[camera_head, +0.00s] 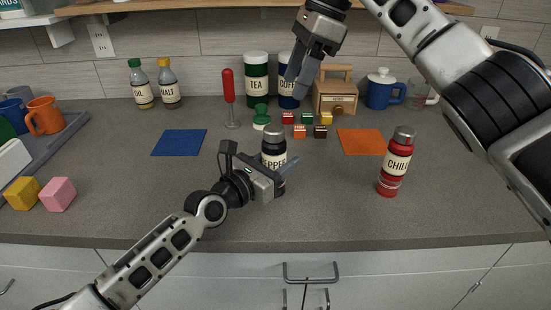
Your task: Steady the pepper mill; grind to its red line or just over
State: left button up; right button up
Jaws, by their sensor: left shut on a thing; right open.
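The pepper mill (273,144) stands upright on the grey counter near its middle. It is black with a grey metal top and a white label reading "PEPPER", partly covered. My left gripper (284,175) is shut around its lower body from the front. The gripper hides most of the lower part, so I cannot see a red line. My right gripper (299,88) is open and empty. It hangs above and behind the mill, in front of the coffee canister (288,102).
A red chili mill (395,164) stands to the right. A blue mat (179,142) and an orange mat (362,142) lie on either side. Several small coloured boxes (300,131), a red-handled tool (229,92) and a wooden grinder box (336,97) stand behind. The front counter is clear.

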jog(key=w+d+f+n+t+h, duration=0.4)
jog(key=w+d+f+n+t, duration=0.15)
jog(key=d+n, duration=0.2)
jog(key=m+t+y, duration=0.8)
jog(key=m+t, duration=0.3)
jog(key=m, duration=1.1)
send_near(270, 127)
jog(key=x, duration=0.7)
jog(key=f+x, duration=0.1)
jog(key=x, duration=0.3)
jog(key=shift+w+d, duration=0.15)
jog(key=shift+w, duration=0.3)
jog(key=c, duration=1)
jog(key=shift+m+h, duration=0.25)
jog(key=shift+h, duration=0.05)
